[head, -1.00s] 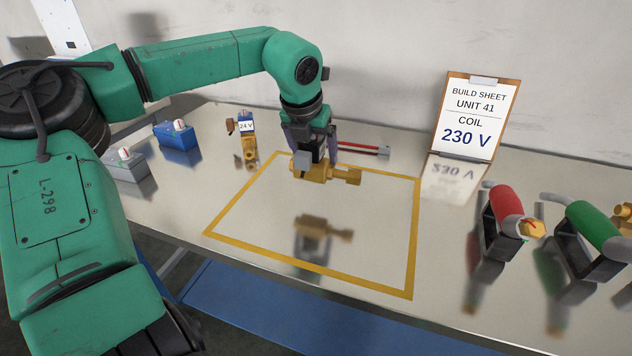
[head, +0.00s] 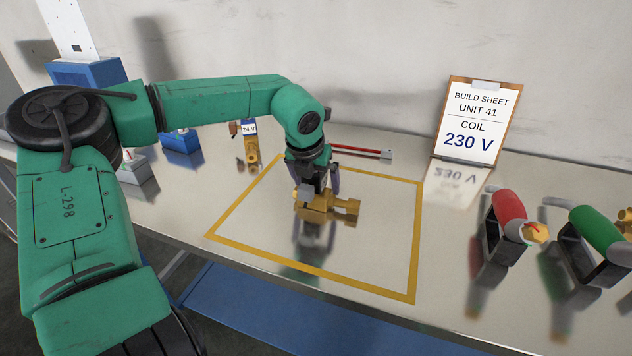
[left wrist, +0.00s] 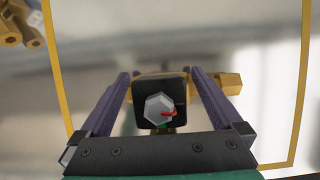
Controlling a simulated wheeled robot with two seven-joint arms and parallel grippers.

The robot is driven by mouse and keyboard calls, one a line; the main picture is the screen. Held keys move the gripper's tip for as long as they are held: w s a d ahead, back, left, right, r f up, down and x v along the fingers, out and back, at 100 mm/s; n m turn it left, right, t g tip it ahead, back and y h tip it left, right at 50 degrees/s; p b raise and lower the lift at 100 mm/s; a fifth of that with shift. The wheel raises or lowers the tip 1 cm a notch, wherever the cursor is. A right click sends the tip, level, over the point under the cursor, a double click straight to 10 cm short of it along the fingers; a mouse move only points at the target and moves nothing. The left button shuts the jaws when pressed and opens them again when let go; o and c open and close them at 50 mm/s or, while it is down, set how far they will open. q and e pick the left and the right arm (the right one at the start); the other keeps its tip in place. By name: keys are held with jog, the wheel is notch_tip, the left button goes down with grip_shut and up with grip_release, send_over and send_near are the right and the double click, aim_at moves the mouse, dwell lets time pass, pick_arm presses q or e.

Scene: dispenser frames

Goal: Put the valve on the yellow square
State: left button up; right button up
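The brass valve (head: 345,207) with its black, square coil (left wrist: 143,87) is low over the inside of the yellow square outline (head: 416,240) on the metal table. My left gripper (head: 318,192) points down from above, its purple fingers on either side of the coil. In the left wrist view the fingertips (left wrist: 162,75) lie close against the coil's sides, and a grey hex nut with a red mark shows on top. The valve's reflection nearly meets it, so it is at or just above the surface; I cannot tell which. My right gripper is out of view.
Another brass valve marked 24 V (head: 250,150) stands behind the square's left corner. A build sheet reading COIL 230 V (head: 470,120) stands at the back. The square is otherwise clear.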

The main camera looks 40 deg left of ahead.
pick_arm(q)
jog(key=shift+r, duration=0.3)
jog(key=v, duration=1.1)
jog(key=shift+r, duration=0.35)
jog(key=shift+s+d, duration=0.1)
jog(key=shift+s, duration=0.05)
